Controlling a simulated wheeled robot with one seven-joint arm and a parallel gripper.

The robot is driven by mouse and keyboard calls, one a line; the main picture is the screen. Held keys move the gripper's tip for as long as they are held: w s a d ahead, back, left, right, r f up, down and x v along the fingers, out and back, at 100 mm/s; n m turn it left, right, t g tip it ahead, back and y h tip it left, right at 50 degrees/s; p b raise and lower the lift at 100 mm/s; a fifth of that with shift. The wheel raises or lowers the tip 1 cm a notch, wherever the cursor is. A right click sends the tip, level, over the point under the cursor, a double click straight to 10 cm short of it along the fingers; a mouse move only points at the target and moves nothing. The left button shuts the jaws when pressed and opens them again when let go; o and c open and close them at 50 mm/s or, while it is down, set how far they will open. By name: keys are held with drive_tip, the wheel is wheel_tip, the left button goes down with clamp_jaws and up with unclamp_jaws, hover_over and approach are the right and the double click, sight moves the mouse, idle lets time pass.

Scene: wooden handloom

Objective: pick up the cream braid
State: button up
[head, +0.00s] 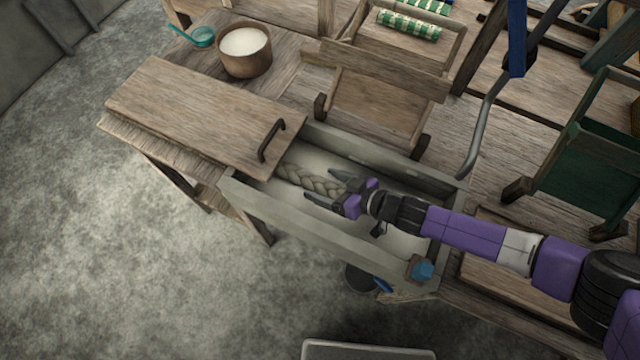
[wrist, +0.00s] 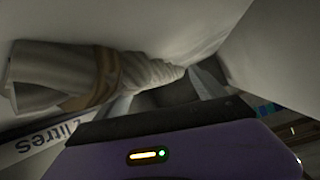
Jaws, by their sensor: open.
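The cream braid (head: 315,184) lies in the long open wooden box (head: 310,230), running out from beside the lid toward my gripper. My gripper (head: 320,184) is open and reaches into the box, with one finger on either side of the braid in the head view. In the wrist view the braid (wrist: 150,70) shows as a pale twisted length with a tan band and a thicker end at left. Its near part passes between the fingers (wrist: 162,92). I cannot tell whether the fingers touch it.
A wooden lid (head: 200,115) with a black handle (head: 271,140) covers the box's left part. Box walls stand close on both sides. A blue object (head: 422,271) sits at the near right corner. A bowl (head: 245,55) and a wooden frame (head: 385,80) stand behind.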

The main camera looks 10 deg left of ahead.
clamp_jaws()
idle(0.4)
drive_tip(key=shift+r, duration=0.15)
